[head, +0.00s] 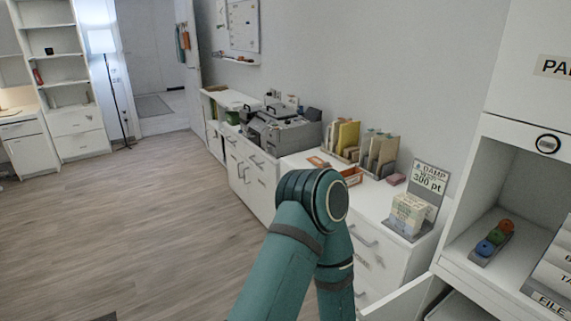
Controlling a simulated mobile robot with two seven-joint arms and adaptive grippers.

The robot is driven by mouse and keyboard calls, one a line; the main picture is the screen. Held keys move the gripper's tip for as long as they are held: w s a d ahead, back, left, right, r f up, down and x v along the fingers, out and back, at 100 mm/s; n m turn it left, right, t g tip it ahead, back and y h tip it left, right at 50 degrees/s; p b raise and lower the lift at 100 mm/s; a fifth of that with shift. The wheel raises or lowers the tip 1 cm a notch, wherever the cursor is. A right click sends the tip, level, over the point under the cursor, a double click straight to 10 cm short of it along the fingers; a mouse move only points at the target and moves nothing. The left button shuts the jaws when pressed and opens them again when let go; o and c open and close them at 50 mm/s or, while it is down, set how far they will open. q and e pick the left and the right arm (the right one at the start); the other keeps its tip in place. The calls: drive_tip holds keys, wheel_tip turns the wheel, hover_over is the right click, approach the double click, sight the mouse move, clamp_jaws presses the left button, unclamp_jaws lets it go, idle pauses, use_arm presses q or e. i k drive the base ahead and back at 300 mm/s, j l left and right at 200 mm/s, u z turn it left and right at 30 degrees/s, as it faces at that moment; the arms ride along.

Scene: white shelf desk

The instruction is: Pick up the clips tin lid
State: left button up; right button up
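I cannot make out a clips tin or its lid in the head view. Neither of my grippers shows. One teal arm of mine rises from the bottom middle, bends at an elbow joint and runs back down out of the frame, hiding part of the white drawer fronts behind it.
A white counter (372,205) along the wall holds a grey machine (275,133), file holders (378,155), an orange tray (352,176) and a stack under a "300 pt" sign (430,177). A white shelf unit at right holds a grey rack (480,257) with coloured rounds. The left floor is clear.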

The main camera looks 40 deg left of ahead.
sight(320, 163)
drive_tip(key=u, duration=1.25)
